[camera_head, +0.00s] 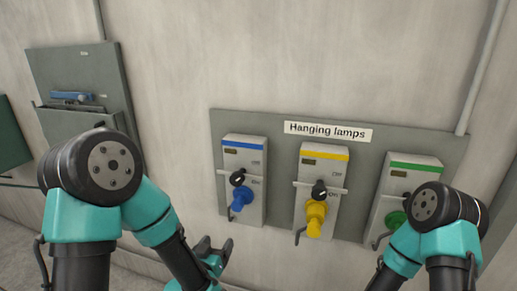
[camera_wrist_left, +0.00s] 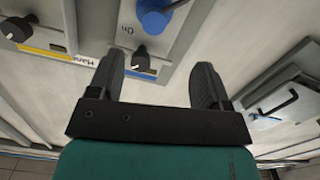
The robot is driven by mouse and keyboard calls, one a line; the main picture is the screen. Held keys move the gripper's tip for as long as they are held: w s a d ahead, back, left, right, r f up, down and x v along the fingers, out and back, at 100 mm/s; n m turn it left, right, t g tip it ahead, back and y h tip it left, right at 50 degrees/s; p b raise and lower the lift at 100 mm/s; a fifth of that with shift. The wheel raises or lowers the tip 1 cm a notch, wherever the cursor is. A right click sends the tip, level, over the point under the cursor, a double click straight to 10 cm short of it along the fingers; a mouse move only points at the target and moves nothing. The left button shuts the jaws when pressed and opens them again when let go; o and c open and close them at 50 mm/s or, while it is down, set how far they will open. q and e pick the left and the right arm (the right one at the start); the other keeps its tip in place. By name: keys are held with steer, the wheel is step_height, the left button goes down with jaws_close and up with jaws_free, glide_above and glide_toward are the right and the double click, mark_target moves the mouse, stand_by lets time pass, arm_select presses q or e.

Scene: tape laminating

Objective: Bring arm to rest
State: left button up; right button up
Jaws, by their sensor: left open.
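My left gripper (camera_head: 216,248) is low in the head view, to the left of and below the blue-striped switch box (camera_head: 243,170). In the left wrist view its two dark fingers (camera_wrist_left: 155,80) stand apart with nothing between them. Beyond the fingertips there are a blue plug (camera_wrist_left: 155,18) and a black knob (camera_wrist_left: 140,58); the gripper does not appear to touch them. My right arm (camera_head: 432,225) comes in at the lower right, in front of the green-striped switch box (camera_head: 405,180). Its gripper is out of the frame.
A grey panel labelled "Hanging lamps" (camera_head: 282,140) carries the switch boxes, including a yellow-striped one (camera_head: 320,185). A grey wall holder (camera_head: 80,75) with a blue item (camera_head: 72,97) hangs at upper left. A pipe (camera_head: 480,70) runs down at right. Bare wall lies between holder and panel.

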arm_select(q)
step_height(320, 180, down, 10)
steer(key=s+a+f+g, duration=0.1)
steer(key=s+a+g, duration=0.1)
steer(key=g, duration=0.2)
steer(key=s+a+f+n+g, duration=0.1)
steer(key=s+a+f+g, duration=0.1)
steer(key=s+f+g, duration=0.4)
steer(key=s+a+f+n+g, duration=0.1)
steer(key=s+a+f+g, duration=0.1)
steer(key=s+f+g, duration=0.4)
steer(key=s+f, duration=0.3)
steer(key=f, duration=0.3)
steer(key=shift+s+a+n, duration=0.3)
steer(key=shift+s+a, duration=0.05)
steer(key=shift+o, duration=0.2)
